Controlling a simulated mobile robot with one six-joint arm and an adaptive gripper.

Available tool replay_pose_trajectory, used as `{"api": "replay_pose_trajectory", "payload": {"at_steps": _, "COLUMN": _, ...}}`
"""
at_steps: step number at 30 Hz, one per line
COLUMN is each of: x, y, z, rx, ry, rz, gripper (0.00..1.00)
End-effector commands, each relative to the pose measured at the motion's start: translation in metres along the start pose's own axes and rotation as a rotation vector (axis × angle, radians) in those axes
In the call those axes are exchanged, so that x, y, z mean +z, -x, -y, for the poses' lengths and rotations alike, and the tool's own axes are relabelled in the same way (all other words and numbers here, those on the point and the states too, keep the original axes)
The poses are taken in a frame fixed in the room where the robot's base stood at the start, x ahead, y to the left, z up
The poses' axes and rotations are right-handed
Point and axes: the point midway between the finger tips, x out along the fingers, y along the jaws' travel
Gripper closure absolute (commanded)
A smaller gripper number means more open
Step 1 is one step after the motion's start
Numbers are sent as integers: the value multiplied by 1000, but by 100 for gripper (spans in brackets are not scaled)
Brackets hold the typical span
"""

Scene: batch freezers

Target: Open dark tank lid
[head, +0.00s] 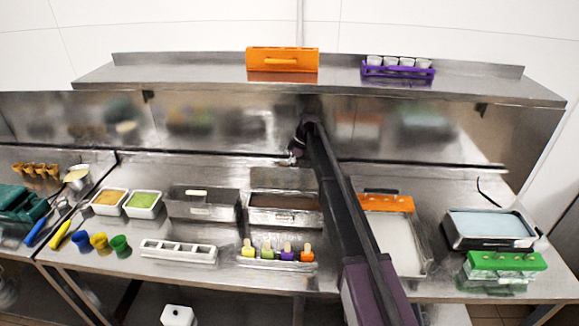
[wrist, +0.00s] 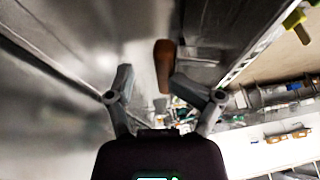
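The dark tank (head: 285,217) is a steel tub at the middle of the counter in the head view, with dark brown contents showing. A steel lid panel (head: 283,178) stands raised along its back edge. My gripper (head: 296,154) is above and behind the tank, near the top of this panel; my arm covers the tank's right side. In the wrist view my gripper (wrist: 160,84) has its fingers apart with nothing held between them. A brown elongated patch (wrist: 164,62) shows beyond the fingertips; I cannot tell whether it is the tank's contents.
A steel tank with its lid down (head: 203,203) stands left. Colored popsicle molds (head: 278,253) and a white mold (head: 178,251) lie in front. A white-filled tray (head: 398,245) and a blue-filled tank (head: 490,226) are right. A shelf (head: 215,68) overhangs the back.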

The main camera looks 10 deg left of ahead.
Motion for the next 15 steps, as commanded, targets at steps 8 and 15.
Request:
{"api": "replay_pose_trajectory", "payload": {"at_steps": 8, "x": 6, "y": 1, "z": -7, "rx": 13, "ry": -3, "rz": 8, "gripper": 43}}
{"api": "replay_pose_trajectory", "payload": {"at_steps": 15, "x": 4, "y": 1, "z": -7, "rx": 12, "ry": -2, "rz": 2, "gripper": 43}}
